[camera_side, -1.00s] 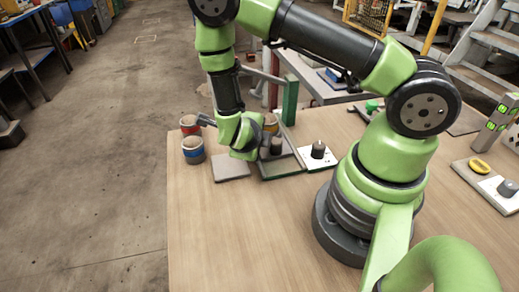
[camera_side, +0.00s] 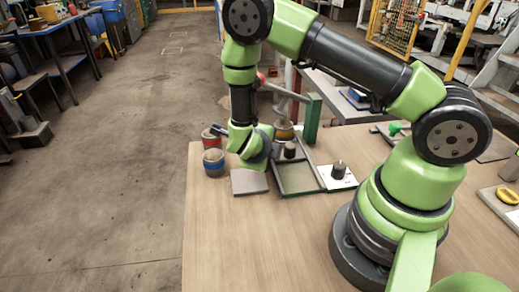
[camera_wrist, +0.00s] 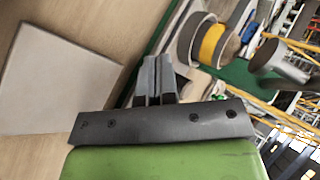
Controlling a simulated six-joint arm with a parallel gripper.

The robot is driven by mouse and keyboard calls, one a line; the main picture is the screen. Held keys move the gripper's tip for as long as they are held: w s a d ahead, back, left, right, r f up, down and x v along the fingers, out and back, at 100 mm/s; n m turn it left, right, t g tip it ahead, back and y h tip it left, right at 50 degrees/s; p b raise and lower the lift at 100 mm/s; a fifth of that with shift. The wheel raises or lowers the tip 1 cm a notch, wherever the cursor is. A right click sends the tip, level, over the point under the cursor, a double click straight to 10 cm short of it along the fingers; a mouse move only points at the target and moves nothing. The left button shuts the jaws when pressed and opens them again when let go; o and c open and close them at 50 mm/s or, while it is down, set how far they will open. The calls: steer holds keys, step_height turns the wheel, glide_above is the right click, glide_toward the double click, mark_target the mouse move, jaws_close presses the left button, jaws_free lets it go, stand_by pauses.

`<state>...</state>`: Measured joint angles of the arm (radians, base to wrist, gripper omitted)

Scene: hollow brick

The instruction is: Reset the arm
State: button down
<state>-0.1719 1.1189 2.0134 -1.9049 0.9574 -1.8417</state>
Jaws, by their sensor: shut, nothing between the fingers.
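My gripper (camera_side: 213,131) is at the end of my lowered arm over the far left of the wooden table, beside the red-banded pot (camera_side: 210,140). A yellow-banded pot (camera_side: 285,131) stands behind my wrist, partly hidden; a yellow-banded round thing (camera_wrist: 211,45) shows right of my fingers in the wrist view.
A blue-banded pot (camera_side: 214,163) stands in front of the red-banded one. A dark tray with green edging (camera_side: 300,182) lies right of the slab, beside a white plate (camera_side: 337,180) bearing a dark cylinder (camera_side: 338,168). A green post (camera_side: 313,118) rises behind. The front table area is clear.

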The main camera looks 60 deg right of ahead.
steer(key=v, duration=1)
steer(key=s+a+r+n+t+y, duration=0.1)
steer(key=s+r+n+y, duration=0.4)
steer(key=r+n, duration=0.5)
steer(key=s+a+r+n+t+y, duration=0.2)
steer(key=s+r+n+y, duration=0.4)
steer(key=r+n, duration=0.5)
steer(key=s+n+t, duration=0.1)
steer(key=s+n, duration=0.1)
steer(key=n, duration=0.5)
steer(key=shift+s+r+n+t, duration=0.2)
steer(key=shift+r+n+t, duration=0.1)
steer(key=shift+n+t, duration=0.1)
